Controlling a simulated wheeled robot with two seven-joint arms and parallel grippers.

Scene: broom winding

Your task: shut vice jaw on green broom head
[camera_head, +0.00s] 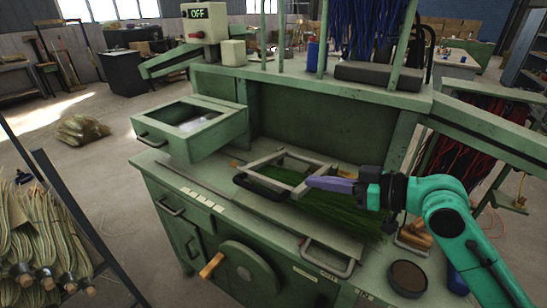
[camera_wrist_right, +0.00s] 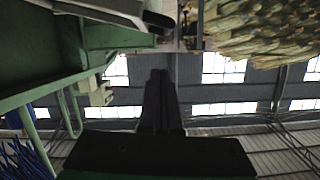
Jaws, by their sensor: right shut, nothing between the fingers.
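The green broom head (camera_head: 345,212) lies on the workbench, its bristles fanning out toward the right under my right arm. The vice jaw (camera_head: 272,158), a pale rectangular frame with a black handle (camera_head: 241,180) at its left, lies across the left part of the broom head. I cannot tell whether the jaw presses on it. My right gripper (camera_head: 310,182) is shut and empty, its fingers pointing left at the right side of the jaw frame; contact is unclear. My left gripper is out of view.
An open drawer-like box (camera_head: 190,130) juts out at the bench's left. A round dark tin (camera_head: 408,278) stands at the front right. A wheel with a wooden handle (camera_head: 211,266) sticks out in front. A rack of broom bundles (camera_head: 40,230) stands at the left.

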